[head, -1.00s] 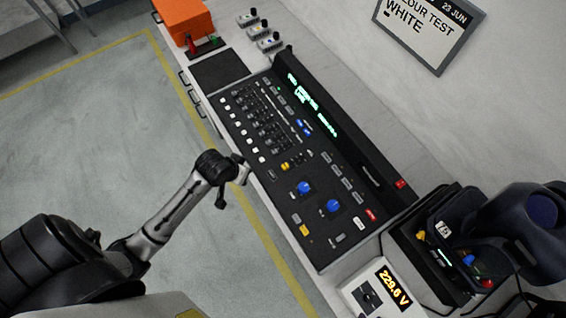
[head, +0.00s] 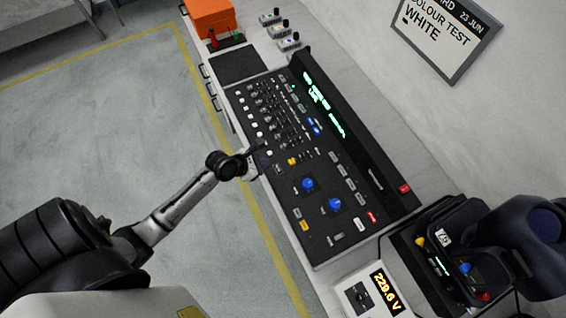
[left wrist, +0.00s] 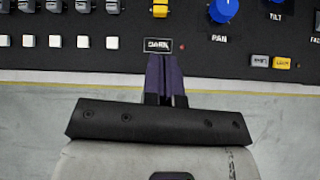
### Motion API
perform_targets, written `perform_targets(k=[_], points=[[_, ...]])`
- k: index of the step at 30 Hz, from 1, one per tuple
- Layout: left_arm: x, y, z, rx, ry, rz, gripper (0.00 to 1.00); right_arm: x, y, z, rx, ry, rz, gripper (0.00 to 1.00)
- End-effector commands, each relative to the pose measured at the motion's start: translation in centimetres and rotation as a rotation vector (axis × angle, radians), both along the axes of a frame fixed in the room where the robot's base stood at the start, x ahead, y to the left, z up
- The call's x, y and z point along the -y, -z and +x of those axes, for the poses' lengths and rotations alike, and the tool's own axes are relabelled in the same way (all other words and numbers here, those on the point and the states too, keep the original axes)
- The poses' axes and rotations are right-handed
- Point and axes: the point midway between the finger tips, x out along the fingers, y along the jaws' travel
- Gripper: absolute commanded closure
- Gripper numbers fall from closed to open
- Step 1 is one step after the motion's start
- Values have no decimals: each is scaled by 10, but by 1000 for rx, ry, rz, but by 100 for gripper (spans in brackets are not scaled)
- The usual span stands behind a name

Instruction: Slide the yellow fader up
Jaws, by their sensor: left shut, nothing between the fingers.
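The yellow fader (head: 292,161) is on the black lighting console (head: 322,235), between the rows of dark faders and the blue knobs. In the left wrist view its yellow cap (left wrist: 160,10) shows at the top edge, above a label reading DARK. My left gripper (head: 263,154) is over the console's near edge, short of the yellow fader and apart from it. In the left wrist view its purple fingers (left wrist: 163,62) are together with nothing between them, their tips just below the label. My right gripper is not in view.
Blue knobs (head: 308,184) stand close to the yellow fader, with dark faders (head: 270,110) on its other side. An orange case (head: 212,17) is at the console's far end. A meter reading 229.6 V (head: 367,297) and a dark lamp (head: 530,235) are at the lower right.

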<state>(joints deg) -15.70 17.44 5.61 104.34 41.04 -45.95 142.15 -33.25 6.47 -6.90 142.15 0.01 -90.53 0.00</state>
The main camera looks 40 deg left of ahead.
Motion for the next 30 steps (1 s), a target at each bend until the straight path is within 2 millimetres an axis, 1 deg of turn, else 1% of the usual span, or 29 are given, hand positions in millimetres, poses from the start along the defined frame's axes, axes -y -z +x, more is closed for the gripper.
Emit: perform_targets(k=[5,8,21,25,30], points=[[1,2,1,-28,-67,-70,100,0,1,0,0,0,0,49],[3,8,7,-34,-77,-82,100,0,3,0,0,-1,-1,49],[20,52,53,-33,-76,-78,100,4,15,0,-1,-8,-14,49],[24,60,62,-32,-76,-78,100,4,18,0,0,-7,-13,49],[26,66,68,-33,-76,-79,100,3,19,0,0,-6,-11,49]])
